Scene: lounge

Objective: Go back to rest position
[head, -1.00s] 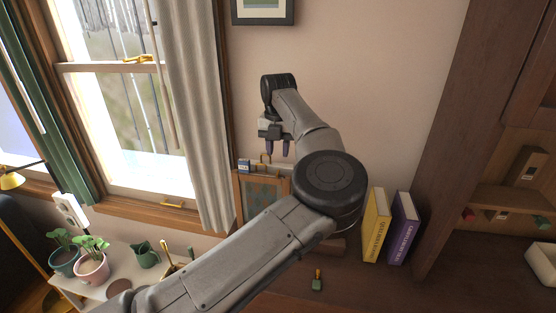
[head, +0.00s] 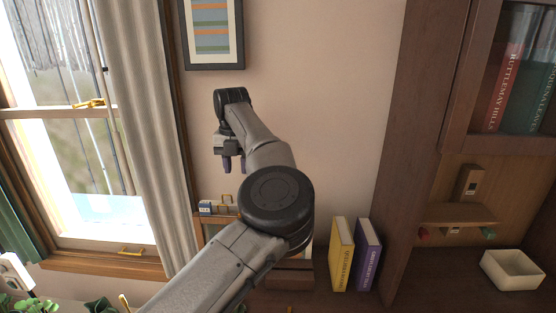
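My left arm comes in from the bottom and reaches up in front of the wall. My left gripper (head: 235,164) hangs fingers down at the arm's far end, above a small wooden rack. Its two dark fingers stand apart with nothing seen between them, so it looks open and empty. My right gripper is not in view.
A yellow book (head: 341,254) and a purple book (head: 368,254) stand upright beside the tall wooden cabinet (head: 405,150). A white tray (head: 512,270) sits on the cabinet's surface at right. A framed picture (head: 213,35) hangs above. A curtain (head: 150,120) and window are at left.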

